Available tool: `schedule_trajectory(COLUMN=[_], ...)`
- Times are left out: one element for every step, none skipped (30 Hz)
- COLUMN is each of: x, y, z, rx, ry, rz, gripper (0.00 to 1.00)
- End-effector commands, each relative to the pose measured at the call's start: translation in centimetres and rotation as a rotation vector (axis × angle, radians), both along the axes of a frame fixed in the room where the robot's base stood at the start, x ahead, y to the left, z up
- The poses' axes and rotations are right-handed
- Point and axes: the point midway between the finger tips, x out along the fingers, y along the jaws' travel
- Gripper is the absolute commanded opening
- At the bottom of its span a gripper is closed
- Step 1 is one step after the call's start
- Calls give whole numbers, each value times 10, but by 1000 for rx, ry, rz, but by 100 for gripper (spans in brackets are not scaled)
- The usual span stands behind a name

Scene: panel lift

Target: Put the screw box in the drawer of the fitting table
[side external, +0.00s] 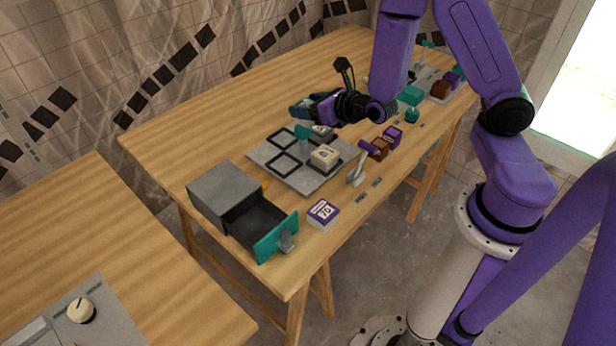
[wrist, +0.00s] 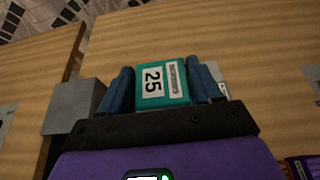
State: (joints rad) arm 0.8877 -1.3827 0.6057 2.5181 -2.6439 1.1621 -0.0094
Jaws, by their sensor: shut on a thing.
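My gripper (side external: 305,109) is above the far part of the grey panel in the side view. In the wrist view its blue fingers (wrist: 160,88) are shut on a teal box (wrist: 160,85) with a white label reading 25. I cannot tell for certain that this is the screw box. In the side view the held box is mostly hidden by my gripper. The drawer (side external: 257,219) of the small grey cabinet (side external: 224,188) is pulled open and looks empty. Its front (side external: 268,243) is teal with a grey handle.
A purple-and-white box (side external: 323,213) stands beside the open drawer. The grey panel (side external: 262,155) holds black square frames and a cream box (side external: 325,157). A lever (side external: 357,172), brown and purple blocks are at its right. A second table (side external: 85,230) stands at the left.

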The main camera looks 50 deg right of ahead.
Motion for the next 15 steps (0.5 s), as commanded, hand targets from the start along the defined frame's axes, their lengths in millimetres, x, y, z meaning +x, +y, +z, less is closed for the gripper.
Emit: schedule_trajectory(x=[0, 0, -1, -2, -3, -5, -7, -9, -14, -18, -22, -28, -33, -38, -46], y=[1, 2, 5, 9, 14, 21, 27, 34, 44, 52, 60, 70, 78, 85, 94], z=[1, 1, 2, 3, 4, 5, 7, 9, 11, 13, 15, 18, 20, 21, 24], rx=[1, 0, 1, 2, 1, 2, 3, 4, 4, 3, 4, 4, 4, 4, 4], ry=[-2, -2, -3, -3, -3, -3, -4, -5, -4, -4, -3, -3, -3, -3, -3], rz=[0, 1, 2, 4, 6, 8, 8, 9, 11, 13, 12, 12, 14, 15, 15], gripper=[26, 26, 26, 26, 26, 26, 26, 26, 26, 26, 26, 26, 26, 26, 26])
